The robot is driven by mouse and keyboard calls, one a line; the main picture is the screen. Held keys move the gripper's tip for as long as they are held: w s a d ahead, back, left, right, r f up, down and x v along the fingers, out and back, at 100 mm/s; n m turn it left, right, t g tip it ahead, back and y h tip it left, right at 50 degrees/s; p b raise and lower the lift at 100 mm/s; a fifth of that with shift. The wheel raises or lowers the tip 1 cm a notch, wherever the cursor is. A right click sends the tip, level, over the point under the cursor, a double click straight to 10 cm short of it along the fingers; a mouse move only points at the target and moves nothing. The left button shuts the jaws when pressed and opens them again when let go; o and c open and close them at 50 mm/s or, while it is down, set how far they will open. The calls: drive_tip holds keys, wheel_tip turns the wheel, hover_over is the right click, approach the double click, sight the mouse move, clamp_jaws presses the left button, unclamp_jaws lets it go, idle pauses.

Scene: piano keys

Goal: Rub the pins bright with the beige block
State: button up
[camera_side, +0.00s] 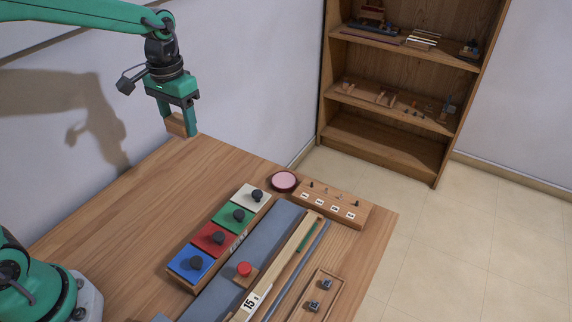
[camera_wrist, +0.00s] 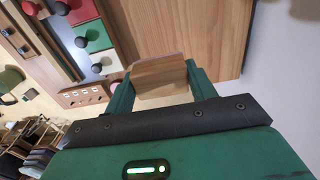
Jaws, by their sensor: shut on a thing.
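The beige block (camera_side: 176,124) is a small wooden piece between the two green fingers of my gripper (camera_side: 180,130), high above the back left of the table. In the wrist view the block (camera_wrist: 160,76) spans the gap between the fingers of my gripper (camera_wrist: 161,88). A long wooden pin rack (camera_side: 333,205) with small pins on top and white labels on its front stands at the table's far right edge, well apart from my gripper. The rack also shows in the wrist view (camera_wrist: 82,96). The pins are too small to judge their shine.
A row of blue, red, green and white tiles (camera_side: 193,262) with dark knobs lies mid-table. A round pink pad (camera_side: 284,181) sits left of the rack. A red button (camera_side: 244,269) and small tray (camera_side: 318,297) are nearer. The table's back left is clear.

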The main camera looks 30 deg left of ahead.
idle(0.3)
drive_tip(key=shift+w+d, duration=0.4)
drive_tip(key=shift+w, duration=0.1)
drive_tip(key=w+d, duration=0.7)
drive_tip(key=w+d+f, duration=0.2)
drive_tip(key=d, duration=0.6)
drive_tip(key=w+d+f, duration=0.2)
drive_tip(key=d+f, duration=0.1)
drive_tip(key=d, duration=0.6)
drive_tip(key=w+d+f, duration=0.2)
drive_tip(key=d+f, duration=0.1)
drive_tip(key=d, duration=0.5)
drive_tip(key=shift+w+d, duration=0.15)
drive_tip(key=shift+w, duration=0.15)
drive_tip(key=shift+f, duration=1.95)
drive_tip(key=shift+f, duration=0.1)
